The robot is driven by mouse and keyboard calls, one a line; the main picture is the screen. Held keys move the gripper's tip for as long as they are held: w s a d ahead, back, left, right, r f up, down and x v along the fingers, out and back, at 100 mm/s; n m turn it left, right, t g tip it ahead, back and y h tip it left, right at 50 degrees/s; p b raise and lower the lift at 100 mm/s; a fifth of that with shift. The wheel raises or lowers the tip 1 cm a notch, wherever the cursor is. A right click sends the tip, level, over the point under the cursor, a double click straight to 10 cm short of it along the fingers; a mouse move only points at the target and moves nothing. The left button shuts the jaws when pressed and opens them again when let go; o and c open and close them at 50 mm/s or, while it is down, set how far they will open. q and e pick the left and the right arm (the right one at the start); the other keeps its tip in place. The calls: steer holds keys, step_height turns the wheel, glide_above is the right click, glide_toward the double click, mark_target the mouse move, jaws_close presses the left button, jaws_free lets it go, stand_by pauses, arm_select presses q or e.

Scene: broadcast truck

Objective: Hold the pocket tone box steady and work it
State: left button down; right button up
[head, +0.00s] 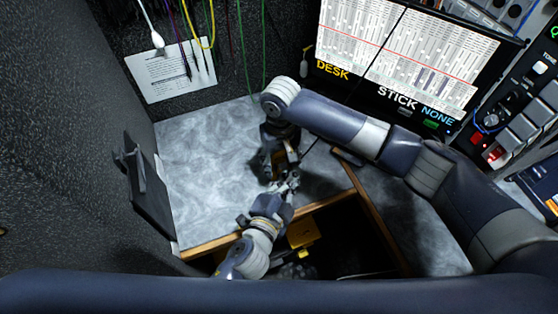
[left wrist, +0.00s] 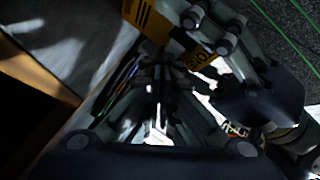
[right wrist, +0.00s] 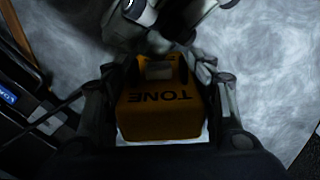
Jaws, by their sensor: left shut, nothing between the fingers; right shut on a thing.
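The pocket tone box (right wrist: 160,118) is orange-yellow with black TONE lettering, upside down in the right wrist view. A small pale patch (right wrist: 158,70) shows near its far end. My right gripper (head: 279,163) is shut on the box, a finger on each side, above the grey worktop. My left gripper (head: 290,183) is shut and empty, its fingertips close to the box; I cannot tell whether they touch it. In the left wrist view part of the yellow box (left wrist: 146,16) shows beyond the left fingers (left wrist: 165,75). The arms mostly hide the box in the head view.
The marbled worktop (head: 200,165) is clear to the left. An open compartment with wooden edges (head: 375,225) lies in front, with a yellow thing (head: 303,232) inside. A dark bracket (head: 148,185) stands at left. Screens (head: 400,55) and a control panel (head: 510,120) are at right.

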arm_select(q)
steer(key=shift+s+d, duration=0.35)
steer(key=shift+s, duration=0.55)
steer(key=shift+s+d, duration=0.4)
steer(key=shift+s, duration=0.55)
steer(key=shift+s+d, duration=0.35)
steer(key=shift+s, duration=0.55)
arm_select(e)
steer(key=o, duration=1.2)
steer(key=shift+o, duration=0.2)
